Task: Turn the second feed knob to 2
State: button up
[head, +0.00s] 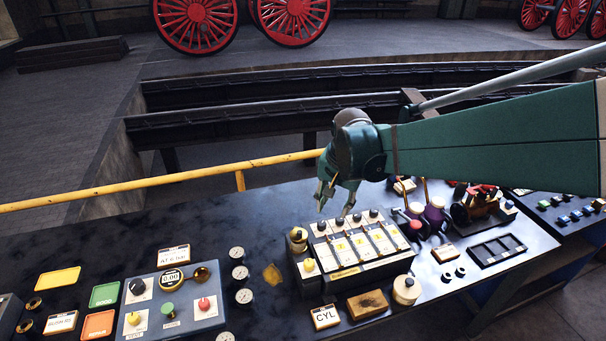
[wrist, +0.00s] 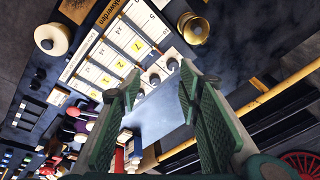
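The feed panel (head: 345,273) stands on the bench, with a row of dark round knobs along its back edge above white strips with yellow number cards. The second knob from the left (head: 339,222) sits just below my gripper (head: 335,204). In the wrist view the row's knobs (wrist: 155,79) show between and just beyond the fingers of my gripper (wrist: 160,92). My gripper is open and empty, pointing down above the left part of the row, apparently not touching a knob. The knob's pointer setting is too small to read.
A brass knob (head: 297,236) stands at the panel's left back corner. A yellow rail (head: 240,168) runs behind the bench. Gauges (head: 239,272) and a grey control box (head: 175,305) are on the left. Purple-topped posts (head: 436,210) stand close on the right.

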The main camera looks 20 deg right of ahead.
aim_at(340, 219)
jog(key=w+d+f+m+g+p, duration=0.1)
jog(key=w+d+f+m, duration=0.1)
jog(key=w, duration=0.1)
jog(key=w+d+f+m+p, duration=0.1)
jog(key=w+d+f, duration=0.1)
jog(key=w+f, duration=0.1)
jog(key=w+d+f+m+g+p, duration=0.1)
jog(key=w+d+f+m+p, duration=0.1)
jog(key=w+d, duration=0.1)
jog(key=shift+w+f+m+g, duration=0.15)
jog(key=shift+f+m+g, duration=0.15)
jog(key=shift+w+d+f, duration=0.2)
jog(key=shift+f, duration=0.25)
jog(key=shift+d+f, duration=0.1)
jog(key=shift+f, duration=0.1)
jog(key=shift+f, duration=3.8)
jog(key=c, duration=0.9)
